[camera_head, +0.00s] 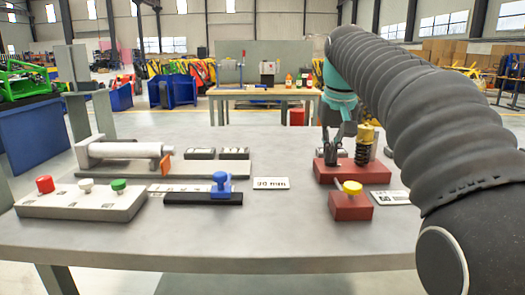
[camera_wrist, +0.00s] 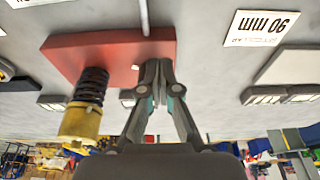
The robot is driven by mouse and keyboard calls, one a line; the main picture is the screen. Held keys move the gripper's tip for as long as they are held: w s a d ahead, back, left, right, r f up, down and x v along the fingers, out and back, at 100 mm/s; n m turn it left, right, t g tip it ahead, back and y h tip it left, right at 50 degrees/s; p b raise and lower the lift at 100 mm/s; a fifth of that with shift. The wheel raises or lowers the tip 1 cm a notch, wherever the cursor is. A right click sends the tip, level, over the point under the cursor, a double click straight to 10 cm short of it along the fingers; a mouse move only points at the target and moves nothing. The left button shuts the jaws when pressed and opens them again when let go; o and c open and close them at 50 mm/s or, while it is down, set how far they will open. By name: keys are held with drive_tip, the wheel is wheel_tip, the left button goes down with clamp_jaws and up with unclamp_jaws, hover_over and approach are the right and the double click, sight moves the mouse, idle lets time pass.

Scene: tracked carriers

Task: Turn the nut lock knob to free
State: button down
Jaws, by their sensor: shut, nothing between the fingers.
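A red block (camera_head: 350,207) at the table's front right carries a yellow knob (camera_head: 352,187) with a pale lever pointing up and left. No label marks it as the nut lock. Behind it, a larger red base (camera_head: 352,174) holds a black spring with a yellow top (camera_head: 365,140). The base (camera_wrist: 95,52) and spring (camera_wrist: 91,87) also show in the wrist view. My gripper (camera_head: 330,160) is down at the left part of this base. In the wrist view my gripper (camera_wrist: 158,66) has its fingertips together, empty, in front of the base; contact is unclear.
A panel with red, white and green buttons (camera_head: 82,202) is at the left. A blue knob (camera_head: 221,184) stands on a dark rail, and a pale cylinder (camera_head: 125,150) lies behind. A label (camera_head: 271,184) lies mid-table. The front edge is mostly clear.

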drive_tip(key=shift+w+v, duration=0.2)
drive_tip(key=shift+v, duration=0.65)
drive_tip(key=shift+w+v, duration=0.2)
drive_tip(key=shift+v, duration=0.7)
drive_tip(key=shift+w+v, duration=0.25)
drive_tip(key=shift+v, duration=0.6)
drive_tip(key=shift+r, duration=0.2)
drive_tip(key=shift+d, duration=0.1)
drive_tip(key=d+f+b, duration=0.1)
drive_tip(key=f, duration=0.1)
drive_tip(key=f+b, duration=0.2)
drive_tip(key=d+f+b, duration=0.1)
drive_tip(key=f, duration=0.1)
drive_tip(key=shift+w+d+b, duration=0.3)
drive_tip(key=shift+b, duration=0.1)
drive_tip(key=shift+a+p, duration=0.85)
drive_tip(key=shift+p, duration=0.65)
drive_tip(key=shift+a+p, duration=0.4)
drive_tip(key=shift+p, duration=0.25)
